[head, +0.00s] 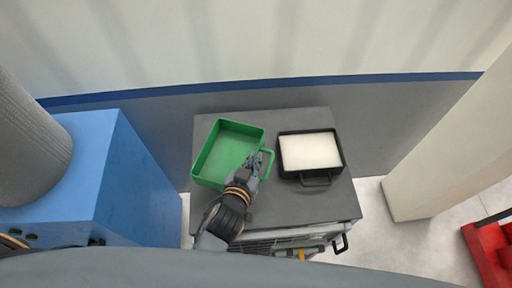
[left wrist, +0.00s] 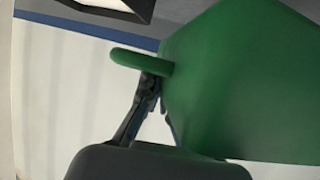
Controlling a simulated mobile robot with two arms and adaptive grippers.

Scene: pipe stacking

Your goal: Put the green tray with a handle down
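The green tray (head: 229,150) with a handle (head: 268,163) is over the left part of the grey cart top in the head view. It looks empty. My left gripper (head: 262,160) is at the tray's right side, with its fingers on the handle. In the left wrist view the green tray (left wrist: 240,80) fills the right side, and the left gripper (left wrist: 155,95) appears shut on the green handle (left wrist: 140,62). I cannot tell whether the tray touches the cart top. My right gripper is not in view.
A black tray (head: 284,163) with a white content (head: 310,151) sits on the cart top (head: 290,205), close to the right of the green tray. A blue box (head: 150,190) stands left of the cart. A pale pillar (head: 440,160) and a red object (head: 488,250) are on the right.

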